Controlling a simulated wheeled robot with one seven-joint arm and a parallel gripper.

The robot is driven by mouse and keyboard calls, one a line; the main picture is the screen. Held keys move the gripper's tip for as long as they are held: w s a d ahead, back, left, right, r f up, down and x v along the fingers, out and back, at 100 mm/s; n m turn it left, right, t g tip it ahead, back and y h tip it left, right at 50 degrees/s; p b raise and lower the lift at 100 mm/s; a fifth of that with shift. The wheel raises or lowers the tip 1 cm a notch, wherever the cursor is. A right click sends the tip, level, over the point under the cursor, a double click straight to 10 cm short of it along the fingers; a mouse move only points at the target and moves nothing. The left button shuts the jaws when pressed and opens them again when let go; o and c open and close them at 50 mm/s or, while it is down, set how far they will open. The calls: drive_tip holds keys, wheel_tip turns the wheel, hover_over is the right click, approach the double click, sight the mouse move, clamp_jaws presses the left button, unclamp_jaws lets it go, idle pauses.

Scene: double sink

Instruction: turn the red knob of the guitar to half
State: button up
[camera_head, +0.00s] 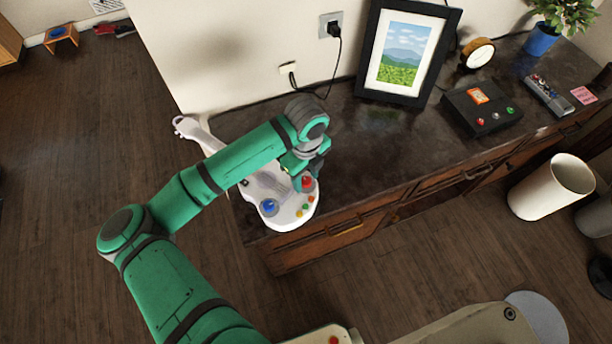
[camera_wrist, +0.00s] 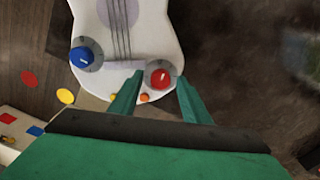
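The white toy guitar (camera_head: 283,218) lies on the dark countertop with its neck toward the upper left. Its body also shows in the wrist view (camera_wrist: 150,30). The round red knob (camera_head: 307,185) sits on the guitar body, on a pale dial; it shows in the wrist view (camera_wrist: 160,76) with a small light mark, whose setting I cannot read surely. A blue knob (camera_wrist: 82,57) sits to its left. My gripper (camera_wrist: 160,78) is open, its green fingertips on either side of the red knob in the picture. I cannot tell whether they touch it.
Small coloured buttons (camera_head: 304,207) lie beside the red knob. A framed picture (camera_head: 407,50) stands behind on the counter, with a black box (camera_head: 482,107) farther right. The countertop between guitar and box is clear. A white bin (camera_head: 550,187) stands on the floor at right.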

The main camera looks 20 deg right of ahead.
drive_tip(key=c, duration=1)
drive_tip(key=shift+m, duration=0.3)
drive_tip(key=m, duration=0.3)
drive_tip(key=shift+r+m, duration=0.1)
drive_tip(key=shift+m, duration=0.3)
drive_tip(key=m, duration=0.4)
drive_tip(key=shift+m, duration=0.3)
drive_tip(key=m, duration=1.3)
